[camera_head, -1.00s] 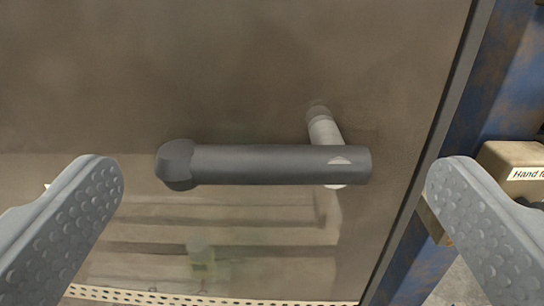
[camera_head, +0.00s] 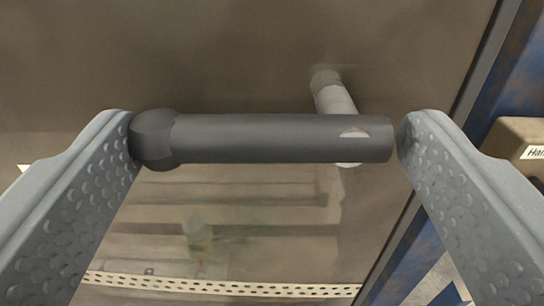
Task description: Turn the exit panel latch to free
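The exit panel latch is a dark grey lever handle (camera_head: 270,138) lying level across the middle of the view. Its light metal spindle (camera_head: 335,98) joins it to the panel near its right end, and a rounded knob forms its left end. The panel (camera_head: 180,60) is a brownish, glossy sheet. My gripper (camera_head: 265,135) is open, with one finger at each end of the lever. The left finger is close to the knob and the right finger is close to the right end. I cannot tell whether either finger touches it.
A dark frame edge (camera_head: 480,95) runs down the panel's right side, with a blue post beyond it. A brown box (camera_head: 515,140) with a white label stands at the right. A perforated strip (camera_head: 220,287) shows low in the view.

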